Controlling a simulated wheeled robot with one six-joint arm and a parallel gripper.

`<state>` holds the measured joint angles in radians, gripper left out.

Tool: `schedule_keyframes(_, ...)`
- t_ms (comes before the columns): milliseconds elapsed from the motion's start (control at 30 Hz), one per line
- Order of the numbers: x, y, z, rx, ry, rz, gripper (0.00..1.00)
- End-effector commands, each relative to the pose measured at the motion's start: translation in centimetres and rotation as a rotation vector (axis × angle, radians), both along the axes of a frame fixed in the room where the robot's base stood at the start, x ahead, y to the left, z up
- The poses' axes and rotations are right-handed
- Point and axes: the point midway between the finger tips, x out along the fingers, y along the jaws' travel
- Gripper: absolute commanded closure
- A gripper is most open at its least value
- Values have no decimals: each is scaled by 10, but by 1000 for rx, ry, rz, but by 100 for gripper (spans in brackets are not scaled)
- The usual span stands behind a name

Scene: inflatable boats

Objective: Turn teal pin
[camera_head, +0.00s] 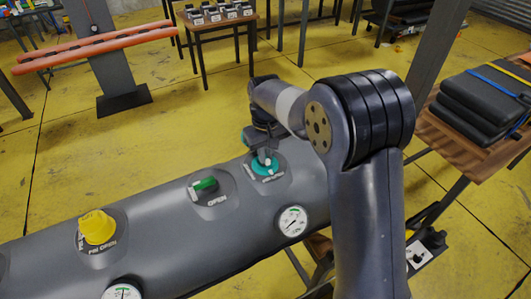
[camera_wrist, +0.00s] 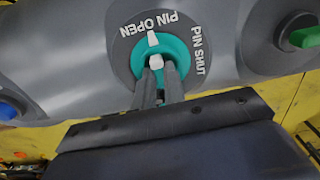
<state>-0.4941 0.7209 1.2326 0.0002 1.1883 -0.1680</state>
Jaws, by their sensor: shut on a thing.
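The teal pin (camera_head: 264,168) sits in a round grey plate on top of the grey inflatable tube (camera_head: 150,240). In the wrist view the teal pin (camera_wrist: 176,47) shows a teal disc with a white mark on its upper edge, pointing up towards the "PIN OPEN" lettering. The "PIN SHUT" lettering is to its right. My gripper (camera_wrist: 157,68) is shut on the pin's raised middle, of which a white end shows between the fingertips. In the head view my gripper (camera_head: 262,153) stands over the pin and partly hides it.
On the same tube are a green valve (camera_head: 205,184), a yellow cap (camera_head: 97,227) and white gauges, one (camera_head: 292,221) close to my arm. In the wrist view a blue part (camera_wrist: 8,111) shows at the left edge. A wooden table with black cases (camera_head: 485,105) stands at right.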

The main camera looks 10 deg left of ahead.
Motion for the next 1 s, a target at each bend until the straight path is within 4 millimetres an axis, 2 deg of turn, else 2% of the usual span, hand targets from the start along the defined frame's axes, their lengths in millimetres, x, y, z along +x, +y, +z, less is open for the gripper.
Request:
schedule_keyframes(33, 0, 0, 1, 0, -1, 2, 87)
schedule_keyframes(267, 0, 0, 0, 0, -1, 0, 68)
schedule_keyframes(567, 0, 0, 3, 0, -1, 0, 67)
schedule_keyframes(733, 1, 0, 25, 3, -5, 0, 67)
schedule_keyframes(1000, 1, 0, 80, 2, -5, 0, 67)
